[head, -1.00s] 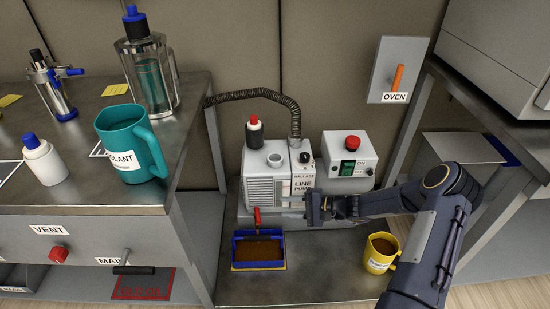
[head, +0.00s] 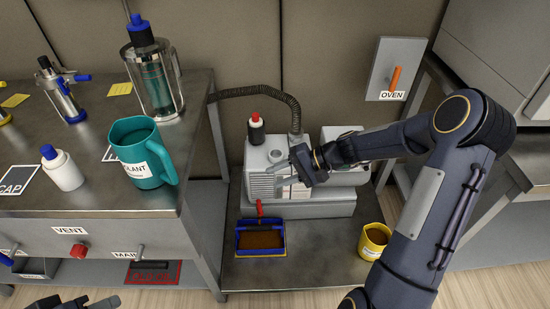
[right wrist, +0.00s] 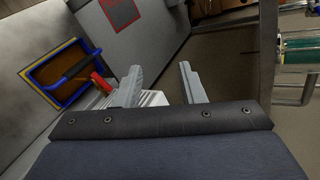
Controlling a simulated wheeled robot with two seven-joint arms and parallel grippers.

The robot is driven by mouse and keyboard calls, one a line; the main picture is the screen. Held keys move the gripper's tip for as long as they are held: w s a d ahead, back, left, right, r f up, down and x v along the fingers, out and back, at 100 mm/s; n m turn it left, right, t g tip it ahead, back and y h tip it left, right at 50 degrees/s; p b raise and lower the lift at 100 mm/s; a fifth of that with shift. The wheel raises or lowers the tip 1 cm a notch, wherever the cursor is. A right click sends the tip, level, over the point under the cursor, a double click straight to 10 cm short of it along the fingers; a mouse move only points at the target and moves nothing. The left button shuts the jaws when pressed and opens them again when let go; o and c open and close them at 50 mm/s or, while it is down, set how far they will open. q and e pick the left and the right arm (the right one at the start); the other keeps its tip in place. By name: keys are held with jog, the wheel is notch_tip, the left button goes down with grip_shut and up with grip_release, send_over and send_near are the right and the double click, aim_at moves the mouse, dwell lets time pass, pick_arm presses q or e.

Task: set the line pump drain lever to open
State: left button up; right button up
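The white line pump (head: 262,158) stands on the low metal shelf. Its red drain lever (head: 259,209) points down at the pump's lower front, above the drain tray (head: 243,254), which is blue and yellow with brown contents. The lever also shows in the right wrist view (right wrist: 103,87), left of my fingers. My right gripper (head: 278,175) is open and empty in front of the pump's upper body, above and right of the lever and apart from it. It hides part of the pump's front and label. My left gripper (head: 75,302) is cut off at the bottom left edge.
A yellow mug (head: 374,240) stands right of the tray. A dark hose (head: 260,91) rises behind the pump. The bench (head: 95,210) at left carries a teal jug (head: 142,150). An oven switch (head: 395,78) with an orange handle is on the wall.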

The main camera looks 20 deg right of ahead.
notch_tip(320, 180, up, 6)
jog(key=s+a+n+p, duration=0.1)
jog(key=p, duration=0.1)
jog(key=shift+s+a+g+h, duration=0.15)
jog(key=shift+s+g+h, duration=0.25)
jog(key=shift+f, duration=0.1)
jog(key=s+r+n+t+h, duration=0.1)
jog(key=s+r+n+h, duration=0.2)
jog(key=s, duration=0.8)
jog(key=s+r+n+t+h, duration=0.1)
jog(key=s+r+n+h, duration=0.15)
jog(key=s+r, duration=0.6)
jog(key=s+r+p, duration=0.3)
jog(key=r+p, duration=1.5)
jog(key=p, duration=0.3)
jog(key=shift+d+r+m+h+p, duration=0.2)
jog(key=shift+r+m+h+p, duration=0.15)
jog(key=shift+h+p, duration=0.1)
